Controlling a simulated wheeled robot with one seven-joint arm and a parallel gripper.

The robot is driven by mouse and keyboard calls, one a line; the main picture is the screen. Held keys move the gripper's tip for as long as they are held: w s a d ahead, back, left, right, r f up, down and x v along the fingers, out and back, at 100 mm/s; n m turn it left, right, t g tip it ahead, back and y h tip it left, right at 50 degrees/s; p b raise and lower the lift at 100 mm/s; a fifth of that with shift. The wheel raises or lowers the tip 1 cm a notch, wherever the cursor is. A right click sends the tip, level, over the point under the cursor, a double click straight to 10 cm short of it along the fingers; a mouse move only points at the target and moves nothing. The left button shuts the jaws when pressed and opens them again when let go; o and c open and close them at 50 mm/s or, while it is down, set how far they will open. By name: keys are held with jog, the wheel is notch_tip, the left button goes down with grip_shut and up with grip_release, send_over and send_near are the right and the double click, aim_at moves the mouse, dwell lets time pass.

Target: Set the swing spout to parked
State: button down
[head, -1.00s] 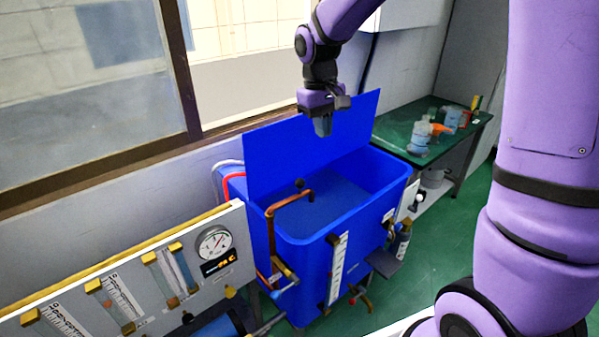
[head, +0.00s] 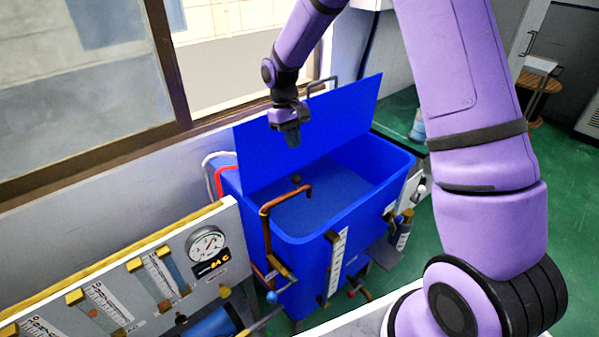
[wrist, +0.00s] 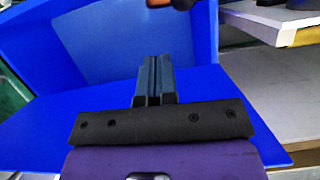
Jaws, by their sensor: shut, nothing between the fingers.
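The swing spout (head: 284,202) is a copper-brown pipe that rises at the left front of the blue tank and bends over its open top. A dark round knob (head: 296,179) shows near its free end. My gripper (head: 293,142) is shut and empty, pointing down in front of the tank's raised blue panel. In the head view it is above the knob and apart from the spout. The wrist view shows the closed fingers (wrist: 154,65) against blue surfaces, with a copper-coloured piece (wrist: 178,4) cut off at the top edge.
The blue tank (head: 385,185) has a tall upright panel (head: 340,115) at its back. A gauge board (head: 110,270) with a dial stands at the left. Valves and a white scale (head: 338,262) are on the tank's front.

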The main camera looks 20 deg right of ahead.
aim_at(288, 194)
jog(key=shift+f, duration=0.1)
jog(key=x, duration=0.9)
jog(key=shift+s+f, duration=0.2)
jog(key=shift+f, duration=0.2)
jog(key=shift+s, duration=0.1)
